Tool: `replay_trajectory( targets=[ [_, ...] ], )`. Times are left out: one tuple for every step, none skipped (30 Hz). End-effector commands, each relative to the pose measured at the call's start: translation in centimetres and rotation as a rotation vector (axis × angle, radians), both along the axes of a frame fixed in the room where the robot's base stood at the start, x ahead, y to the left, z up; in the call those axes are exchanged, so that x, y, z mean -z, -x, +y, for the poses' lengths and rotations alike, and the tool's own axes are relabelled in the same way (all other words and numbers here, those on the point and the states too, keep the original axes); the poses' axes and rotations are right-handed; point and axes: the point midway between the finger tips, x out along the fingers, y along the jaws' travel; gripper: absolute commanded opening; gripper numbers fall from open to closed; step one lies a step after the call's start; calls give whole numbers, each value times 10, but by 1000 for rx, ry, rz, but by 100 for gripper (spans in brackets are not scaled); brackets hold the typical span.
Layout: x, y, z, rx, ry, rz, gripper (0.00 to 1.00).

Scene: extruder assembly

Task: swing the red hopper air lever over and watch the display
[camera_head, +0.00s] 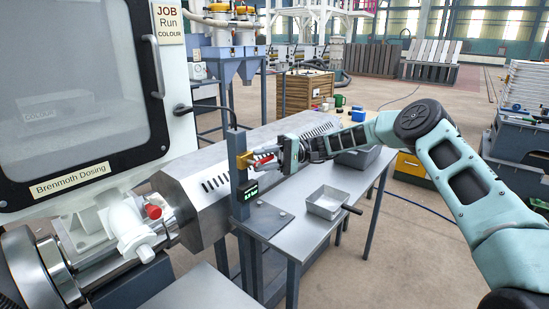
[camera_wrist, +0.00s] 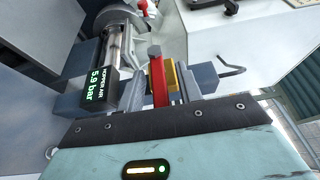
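The red hopper air lever (camera_head: 264,157) sits on a brass-yellow valve (camera_head: 243,160) on a dark post. In the wrist view the lever (camera_wrist: 158,82) stands between the two grey fingers of my gripper (camera_wrist: 160,90). Yellow shows between the lever and the right finger, so the fingers look open around it. In the head view my gripper (camera_head: 268,161) is at the lever from the right; contact there is too small to tell. The display (camera_head: 250,192) is below the valve on the post. In the wrist view the display (camera_wrist: 92,80) reads "HOPPER AIR 5.9 bar" in green.
The post stands on a grey metal table (camera_head: 318,236) with a shallow tray (camera_head: 327,202) and a grey bin (camera_head: 358,157). A ribbed metal housing (camera_head: 205,190) lies close behind the post. A white dosing machine (camera_head: 80,100) fills the left, with another red handle (camera_head: 153,211) below.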

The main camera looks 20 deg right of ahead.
Motion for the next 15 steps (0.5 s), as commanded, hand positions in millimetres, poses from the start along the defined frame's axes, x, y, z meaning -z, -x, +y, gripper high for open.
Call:
replay_trajectory(
  targets=[
    [1,-1,-4,3,0,-1,35],
    [2,-2,-8,4,0,-1,35],
    [2,-2,-13,5,0,-1,35],
    [2,-3,-18,5,0,-1,35],
    [3,-4,-23,5,0,-1,35],
    [4,-5,-31,5,1,-1,35],
    [4,-6,-38,5,1,-2,35],
    [4,-7,-44,6,1,-2,35],
    [4,-8,-54,6,1,-2,35],
    [4,-9,-61,7,1,-2,35],
    [4,-10,-68,6,0,-3,35],
    [5,-11,-78,6,0,-2,35],
    [5,-12,-85,6,1,-2,35],
    [5,-13,-92,5,1,-2,35],
    [5,-14,-101,6,1,-2,35]
  ],
)
